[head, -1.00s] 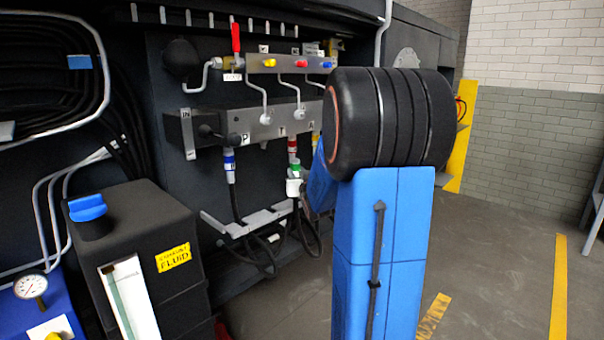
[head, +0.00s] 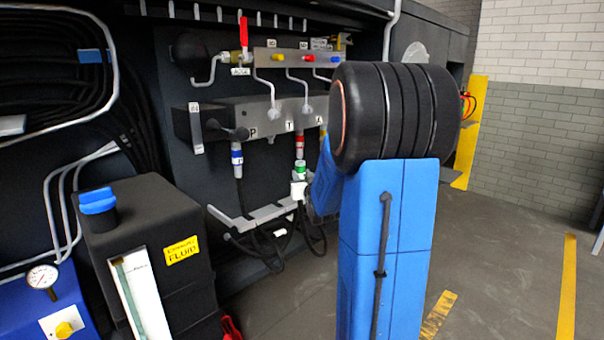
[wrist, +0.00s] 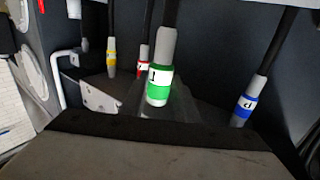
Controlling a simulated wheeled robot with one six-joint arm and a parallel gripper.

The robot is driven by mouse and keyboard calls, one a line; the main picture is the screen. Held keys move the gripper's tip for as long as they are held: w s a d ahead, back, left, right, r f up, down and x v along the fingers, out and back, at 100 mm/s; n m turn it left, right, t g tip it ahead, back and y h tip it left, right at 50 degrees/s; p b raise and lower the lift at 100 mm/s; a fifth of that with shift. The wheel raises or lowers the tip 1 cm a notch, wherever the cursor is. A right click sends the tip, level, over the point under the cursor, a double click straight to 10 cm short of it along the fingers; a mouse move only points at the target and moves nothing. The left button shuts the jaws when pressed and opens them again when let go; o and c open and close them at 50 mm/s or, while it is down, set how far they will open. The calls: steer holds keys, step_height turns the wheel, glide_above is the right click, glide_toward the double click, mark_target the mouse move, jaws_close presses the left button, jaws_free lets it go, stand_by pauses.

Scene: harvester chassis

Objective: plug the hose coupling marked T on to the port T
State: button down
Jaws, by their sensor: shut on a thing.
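The coupling with green bands and a white label, its mark hard to read (wrist: 158,82), fills the middle of the wrist view, with its dark hose running up. In the head view its green part (head: 300,166) shows just below a red-banded coupling (head: 299,146). My gripper (head: 300,184) is shut on the green coupling, mostly hidden behind my blue arm. Port T's label (head: 290,126) is on the grey manifold block (head: 262,115), above the held coupling. Whether the coupling touches the port cannot be told.
A blue-banded coupling (head: 237,158) hangs at the block's left and shows in the wrist view (wrist: 244,105). A grey bracket (head: 250,218) and looped hoses are below. A dark fluid tank (head: 150,225) stands front left.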

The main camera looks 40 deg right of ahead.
steer(key=shift+r, duration=0.1)
steer(key=w+a, duration=0.1)
steer(key=w, duration=1.5)
steer(key=shift+w+a, duration=0.2)
stand_by(0.5)
steer(key=shift+r, duration=1.15)
steer(key=shift+r, duration=1.75)
stand_by(1.0)
steer(key=c, duration=1.3)
jaws_free()
steer(key=shift+o, duration=0.2)
